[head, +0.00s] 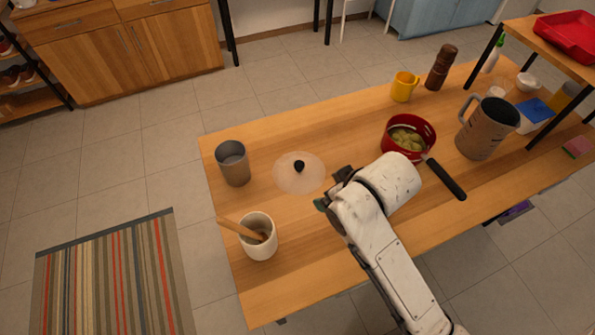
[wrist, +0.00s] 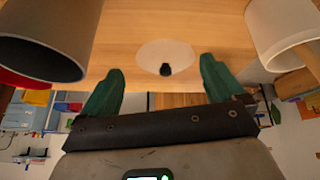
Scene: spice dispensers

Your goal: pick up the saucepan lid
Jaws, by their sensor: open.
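The saucepan lid (head: 289,178) is a pale translucent disc with a black knob (head: 299,166). It lies flat on the wooden table (head: 330,125), left of my gripper (head: 322,204) in the head view. In the wrist view the lid (wrist: 165,52) shows ahead, between the two green fingertips of my gripper (wrist: 160,75), with its knob (wrist: 165,69) near the middle. My gripper is open and empty, apart from the lid. In the head view my wrist hides most of the fingers.
A grey cup (head: 233,165) stands left of the lid, and a white crock (head: 258,240) with a wooden utensil stands in front. A red saucepan (head: 425,133) with a black handle, a yellow mug (head: 403,87) and a large jug (head: 485,130) stand to the right. Table around the lid is clear.

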